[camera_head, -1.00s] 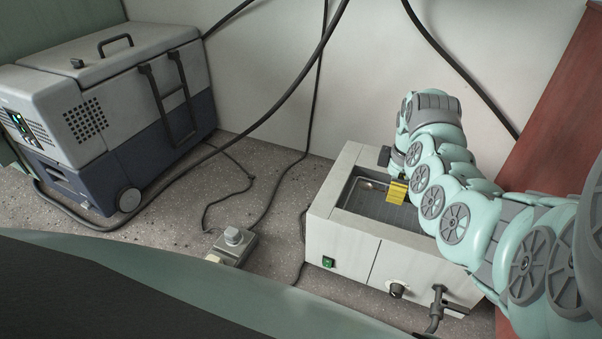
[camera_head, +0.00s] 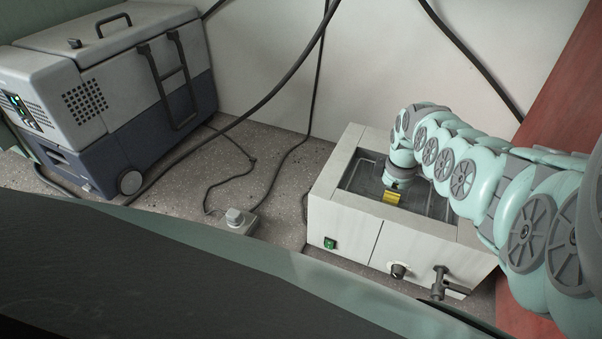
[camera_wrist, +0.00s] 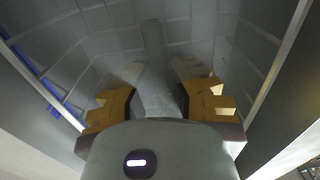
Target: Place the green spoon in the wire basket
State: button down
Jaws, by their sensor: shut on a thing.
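My gripper (camera_head: 392,196), with yellow fingertips, is low over the open basin of a white box-shaped bath (camera_head: 345,232). In the wrist view my gripper (camera_wrist: 158,105) is shut on a long, narrow, round-ended thing, which I take to be the green spoon (camera_wrist: 152,45). It looks grey in the dim light, and its lower part is hidden by the wrist housing. The grid-lined interior of the wire basket (camera_wrist: 90,45) surrounds it; the basket shows only faintly inside the basin (camera_head: 362,180) in the head view.
A grey and blue portable cooler (camera_head: 120,95) stands at the left. A small knob box (camera_head: 237,220) and loose cables lie between it and the bath. A red-brown panel (camera_head: 555,105) stands close on the right. A tap (camera_head: 440,280) sticks out in front.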

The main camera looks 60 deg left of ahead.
jog(key=shift+f, duration=0.25)
jog(key=shift+f, duration=0.15)
jog(key=c, duration=1)
grip_release()
jog(key=shift+c, duration=0.2)
jog(key=shift+r+p, duration=0.95)
jog(key=shift+r, duration=0.9)
notch_tip(320, 180, up, 9)
jog(key=shift+f+b, duration=0.2)
jog(key=shift+b, duration=0.15)
